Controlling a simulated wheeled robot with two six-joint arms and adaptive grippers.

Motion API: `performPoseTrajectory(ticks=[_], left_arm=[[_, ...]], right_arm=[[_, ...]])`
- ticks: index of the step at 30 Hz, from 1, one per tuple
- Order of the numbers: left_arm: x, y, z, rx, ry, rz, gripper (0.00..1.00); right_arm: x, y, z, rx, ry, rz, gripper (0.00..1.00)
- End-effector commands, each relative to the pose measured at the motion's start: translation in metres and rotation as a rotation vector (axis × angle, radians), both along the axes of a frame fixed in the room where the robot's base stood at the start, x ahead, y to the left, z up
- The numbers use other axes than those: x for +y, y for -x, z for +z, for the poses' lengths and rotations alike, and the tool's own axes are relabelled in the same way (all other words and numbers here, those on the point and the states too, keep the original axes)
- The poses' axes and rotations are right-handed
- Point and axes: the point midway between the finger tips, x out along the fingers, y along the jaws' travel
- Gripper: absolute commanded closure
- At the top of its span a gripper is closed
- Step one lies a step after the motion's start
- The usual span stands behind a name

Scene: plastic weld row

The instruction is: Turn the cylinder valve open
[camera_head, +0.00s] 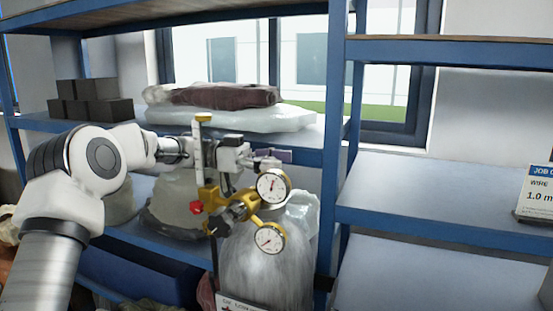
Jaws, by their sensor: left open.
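A pale grey gas cylinder (268,270) stands upright in front of the blue shelving. A brass regulator (232,212) with two round white gauges (273,185) sits at its top. A clear upright tube with a yellow cap (203,118) and a red knob (197,207) is on its left side. My left gripper (262,158) is open, just above and behind the upper gauge, at the cylinder's top. The cylinder valve's handwheel cannot be made out clearly; the gauges and gripper cover that area. I cannot tell whether the fingers touch it. My right gripper is not in view.
Blue shelving surrounds the cylinder, with a post (333,150) close to its right. Dark blocks (90,103) and a wrapped bundle (222,95) lie on the shelf behind. The right-hand shelves (430,195) are mostly bare, with a job card (538,193) at the edge.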

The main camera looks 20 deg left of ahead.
Motion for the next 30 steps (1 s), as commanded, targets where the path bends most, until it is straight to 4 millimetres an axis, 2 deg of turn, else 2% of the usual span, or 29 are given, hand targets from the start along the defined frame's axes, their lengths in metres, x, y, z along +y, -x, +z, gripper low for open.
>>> performPoseTrajectory(ticks=[1,4,5,17,24,30], left_arm=[[0.000,0.000,0.000,0.000,0.000,0.000,0.41],[0.000,0.000,0.000,0.000,0.000,0.000,0.76],[0.000,0.000,0.000,-0.001,0.000,0.000,0.80],[0.001,0.000,0.000,-0.002,0.001,0.012,0.84],[0.002,-0.004,-0.001,-0.006,0.007,0.216,0.84],[0.004,-0.008,0.002,-0.006,0.004,0.376,0.84]], right_arm=[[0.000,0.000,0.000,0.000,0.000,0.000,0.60],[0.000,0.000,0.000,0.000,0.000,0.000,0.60],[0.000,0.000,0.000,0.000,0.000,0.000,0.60],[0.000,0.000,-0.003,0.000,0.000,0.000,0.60],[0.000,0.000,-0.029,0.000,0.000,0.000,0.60],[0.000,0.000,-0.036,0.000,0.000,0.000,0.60]])
